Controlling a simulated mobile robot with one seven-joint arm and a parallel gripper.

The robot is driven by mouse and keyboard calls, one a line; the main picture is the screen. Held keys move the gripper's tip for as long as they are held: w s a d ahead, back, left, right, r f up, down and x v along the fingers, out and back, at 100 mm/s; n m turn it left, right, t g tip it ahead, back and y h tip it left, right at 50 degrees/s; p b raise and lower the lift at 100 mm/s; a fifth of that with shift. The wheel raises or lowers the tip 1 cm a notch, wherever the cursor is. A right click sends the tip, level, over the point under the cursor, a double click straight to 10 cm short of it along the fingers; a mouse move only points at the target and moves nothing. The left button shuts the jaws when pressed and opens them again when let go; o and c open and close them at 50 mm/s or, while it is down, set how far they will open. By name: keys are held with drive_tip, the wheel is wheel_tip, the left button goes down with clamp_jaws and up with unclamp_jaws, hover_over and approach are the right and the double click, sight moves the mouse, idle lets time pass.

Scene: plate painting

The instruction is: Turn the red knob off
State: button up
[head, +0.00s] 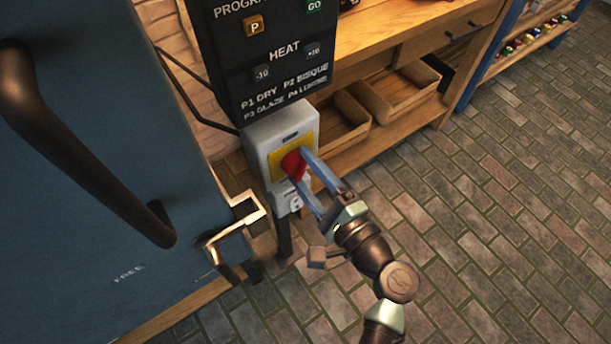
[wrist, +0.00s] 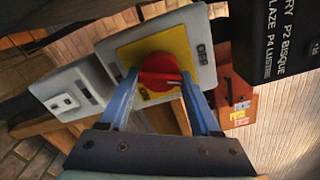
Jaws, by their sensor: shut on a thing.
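The red knob (head: 293,163) sits on a yellow plate (head: 277,153) on the front of a grey switch box (head: 265,138), below the black control panel. It also shows in the wrist view as the red knob (wrist: 160,72) on the yellow plate (wrist: 174,47). My gripper (head: 300,168) reaches the box from the lower right, with its two blue fingers on either side of the knob. In the wrist view my gripper (wrist: 160,80) is shut on the knob, one finger at each side. The fingertips partly hide the knob's sides.
The black control panel (head: 265,60) hangs above the box. A blue kiln door (head: 90,230) with a dark handle and a metal latch (head: 235,232) stands close at left. A wooden workbench with crates (head: 395,92) is behind. The brick floor at right is clear.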

drive_tip(key=n+b, duration=0.3)
drive_tip(key=n, duration=0.1)
drive_tip(key=shift+n+b, duration=0.3)
drive_tip(key=shift+n, duration=0.1)
idle(0.5)
drive_tip(key=o, duration=1.3)
drive_tip(key=shift+o, duration=0.2)
drive_tip(key=v, duration=1.3)
